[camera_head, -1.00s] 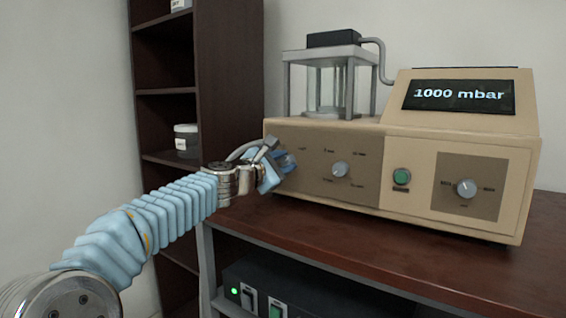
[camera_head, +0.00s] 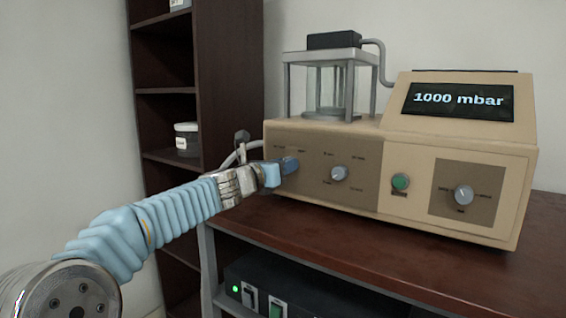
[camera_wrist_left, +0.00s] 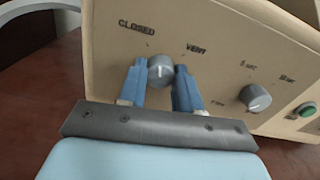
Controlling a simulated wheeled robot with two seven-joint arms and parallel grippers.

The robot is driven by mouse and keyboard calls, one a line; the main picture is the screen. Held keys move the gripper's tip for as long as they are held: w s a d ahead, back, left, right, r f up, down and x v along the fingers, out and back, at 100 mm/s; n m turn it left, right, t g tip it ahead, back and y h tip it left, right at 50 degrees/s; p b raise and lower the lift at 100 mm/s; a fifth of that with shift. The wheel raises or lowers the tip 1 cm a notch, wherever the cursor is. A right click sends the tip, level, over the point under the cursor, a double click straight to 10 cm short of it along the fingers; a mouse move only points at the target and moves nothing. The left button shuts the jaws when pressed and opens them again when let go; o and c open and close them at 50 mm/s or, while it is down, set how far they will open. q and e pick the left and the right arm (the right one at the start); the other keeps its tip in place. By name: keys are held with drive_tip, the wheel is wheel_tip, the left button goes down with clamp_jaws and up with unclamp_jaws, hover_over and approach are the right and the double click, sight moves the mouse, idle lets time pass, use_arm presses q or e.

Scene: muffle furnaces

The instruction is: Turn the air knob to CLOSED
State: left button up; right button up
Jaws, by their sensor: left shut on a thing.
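The air knob (camera_wrist_left: 160,70) is a grey dial on the front panel, with the printed words CLOSED to its upper left and VENT to its upper right in the left wrist view. Its pale pointer mark appears to point roughly upward in that view, between the two words. My left gripper (camera_wrist_left: 161,84) has its two blue fingers on either side of the knob and is shut on it. In the head view my left gripper (camera_head: 288,165) reaches the left end of the panel and hides the knob. My right gripper is not in view.
The beige unit (camera_head: 470,140) stands on a brown table (camera_head: 400,240). Its display (camera_head: 458,100) reads 1000 mbar. A second grey knob (camera_head: 339,173), a green button (camera_head: 400,181) and a third knob (camera_head: 463,195) lie to the right. A dark shelf (camera_head: 225,80) stands behind my left arm.

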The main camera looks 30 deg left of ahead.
use_arm(q)
drive_tip(key=shift+n+p, duration=0.85)
drive_tip(key=shift+n, duration=1.75)
drive_tip(key=o, duration=1)
drive_tip(key=shift+o, duration=0.2)
drive_tip(key=s+a, duration=0.1)
drive_tip(key=s, duration=1.2)
drive_tip(key=shift+s, duration=0.4)
